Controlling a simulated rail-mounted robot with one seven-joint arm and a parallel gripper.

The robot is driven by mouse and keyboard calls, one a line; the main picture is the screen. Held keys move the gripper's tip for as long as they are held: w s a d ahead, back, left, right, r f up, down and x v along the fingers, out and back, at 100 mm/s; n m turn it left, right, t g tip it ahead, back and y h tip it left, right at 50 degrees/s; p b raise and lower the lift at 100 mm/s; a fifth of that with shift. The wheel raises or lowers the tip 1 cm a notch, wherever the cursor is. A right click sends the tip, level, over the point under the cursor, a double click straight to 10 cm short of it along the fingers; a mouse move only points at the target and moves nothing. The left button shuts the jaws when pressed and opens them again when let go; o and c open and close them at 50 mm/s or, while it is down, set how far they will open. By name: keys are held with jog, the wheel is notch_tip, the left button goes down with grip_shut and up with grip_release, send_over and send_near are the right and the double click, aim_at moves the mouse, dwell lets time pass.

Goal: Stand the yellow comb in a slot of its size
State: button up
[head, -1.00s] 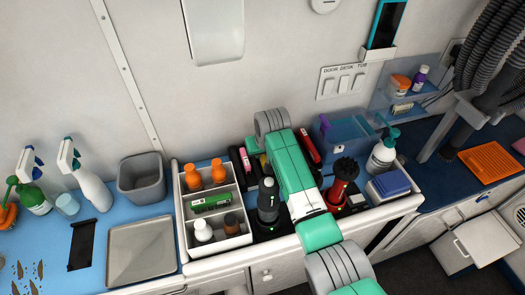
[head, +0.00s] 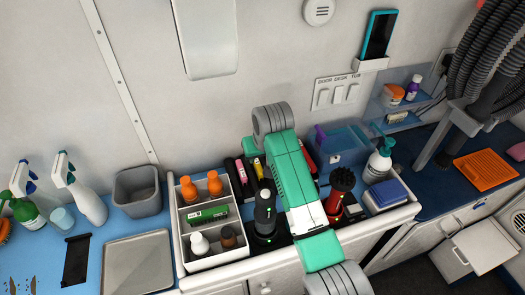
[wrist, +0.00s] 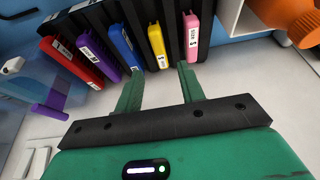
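The yellow comb (wrist: 157,46) stands in a black rack (wrist: 203,30) in the wrist view, between a blue comb (wrist: 125,46) and a pink comb (wrist: 191,40). A purple comb (wrist: 97,62) and a red comb (wrist: 70,62) are further left. The yellow comb also shows in the head view (head: 259,168), partly covered by my arm. My gripper (wrist: 160,70) is open and empty. Its two green fingers are spread just short of the yellow comb, which appears between them and apart from them. The head view hides the fingers behind my arm. The combs' lower parts are hidden in the rack.
A white divided caddy (head: 184,247) with bottles stands left of the rack. A dark clipper (head: 265,215) and a red round brush (head: 340,190) stand at the front.

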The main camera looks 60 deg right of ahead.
jog(key=v, duration=0.4)
jog(key=shift+s+a+r, duration=0.1)
jog(key=shift+s+r, duration=0.05)
jog(key=shift+r, duration=0.15)
jog(key=w+a+r+n+t+h, duration=0.25)
jog(key=w+a+r+t, duration=0.25)
jog(key=w+a+r, duration=0.55)
jog(key=w+a+r+n+t, duration=0.1)
jog(key=w+a+r+t, duration=0.2)
jog(key=a+r, duration=0.35)
jog(key=w+a+r+n+t, duration=0.2)
jog(key=w+a+r+t, duration=0.15)
jog(key=a, duration=0.65)
jog(key=s+a+r+n+t+y, duration=0.2)
jog(key=s+a+r+t, duration=0.3)
jog(key=s+a+r, duration=0.3)
jog(key=s+a+r+n+t+y, duration=0.2)
jog(key=s+a+r+t, duration=0.3)
jog(key=s+a+r, duration=0.3)
jog(key=a+r+y, duration=0.1)
jog(key=a+r, duration=0.2)
jog(key=a, duration=0.4)
jog(key=shift+s+r+y, duration=0.25)
jog(key=shift+r+y, duration=0.1)
jog(key=shift+r, duration=0.05)
